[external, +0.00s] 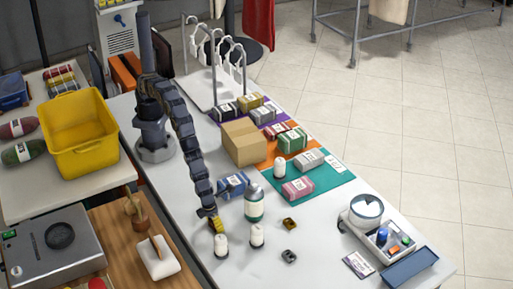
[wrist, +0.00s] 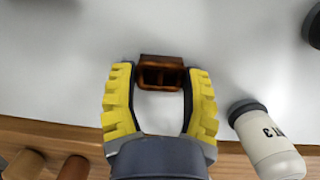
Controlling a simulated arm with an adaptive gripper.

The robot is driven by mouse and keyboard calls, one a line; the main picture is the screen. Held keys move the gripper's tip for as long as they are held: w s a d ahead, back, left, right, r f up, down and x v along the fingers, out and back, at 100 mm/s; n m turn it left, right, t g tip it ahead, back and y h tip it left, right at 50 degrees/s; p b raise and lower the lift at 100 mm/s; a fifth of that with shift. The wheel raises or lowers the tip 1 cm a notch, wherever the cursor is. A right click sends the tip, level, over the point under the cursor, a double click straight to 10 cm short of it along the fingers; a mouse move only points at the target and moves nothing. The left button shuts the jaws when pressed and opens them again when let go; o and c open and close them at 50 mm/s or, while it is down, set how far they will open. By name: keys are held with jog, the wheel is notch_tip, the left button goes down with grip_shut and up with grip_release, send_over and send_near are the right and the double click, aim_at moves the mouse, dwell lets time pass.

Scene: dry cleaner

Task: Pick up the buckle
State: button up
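My gripper (wrist: 162,72) is open, with its two yellow ribbed fingers apart. A brown, frame-shaped buckle (wrist: 161,73) lies between the fingertips in the wrist view, with a narrow gap showing near the right finger. I cannot tell whether the left finger touches it. In the external view my gripper (external: 217,224) is low over the near left part of the white table, and this buckle is hidden there. Two other small buckle-like pieces lie to the right: a gold-brown one (external: 290,223) and a dark grey one (external: 289,256).
A larger green-white bottle (external: 254,202) and a blue package (external: 233,185) stand behind. A tray (external: 381,245) sits at the right.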

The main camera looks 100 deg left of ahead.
jog(key=shift+c, duration=1.4)
jog(key=shift+r, duration=0.65)
jog(key=s+a+r, duration=0.9)
jog(key=s+r, duration=0.1)
jog(key=r, duration=0.1)
jog(key=shift+s+a+r, duration=0.15)
jog(key=shift+a+r, duration=0.15)
jog(key=shift+r, duration=0.05)
